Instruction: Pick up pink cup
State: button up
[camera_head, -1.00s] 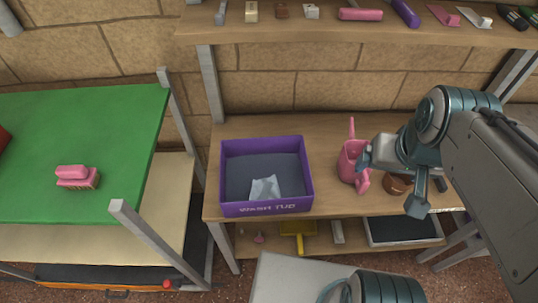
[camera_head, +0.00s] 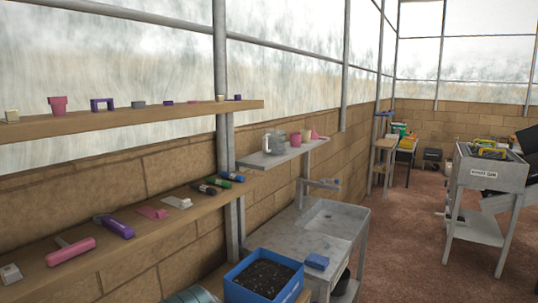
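The pink cup that stood on the wooden bench by my gripper is out of view, and so is my gripper, so I cannot see whether it holds anything. A small pink cup-like container (camera_head: 295,138) stands on the grey wall shelf (camera_head: 272,157), between a clear jug (camera_head: 275,143) and a cream cup (camera_head: 307,135). A pink pot (camera_head: 58,105) with a wide rim stands on the upper wooden shelf at the left. A teal rounded part of my arm shows at the bottom edge.
A blue bin of dark soil (camera_head: 262,278) stands at the bottom centre, near a grey sink counter (camera_head: 312,237) with a blue block (camera_head: 317,262). The lower wooden shelf (camera_head: 100,245) holds several tools. A grey stand (camera_head: 490,175) is at the right. Open reddish floor (camera_head: 405,240) lies between.

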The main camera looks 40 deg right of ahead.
aim_at(295, 138)
jog(key=z, duration=1.55)
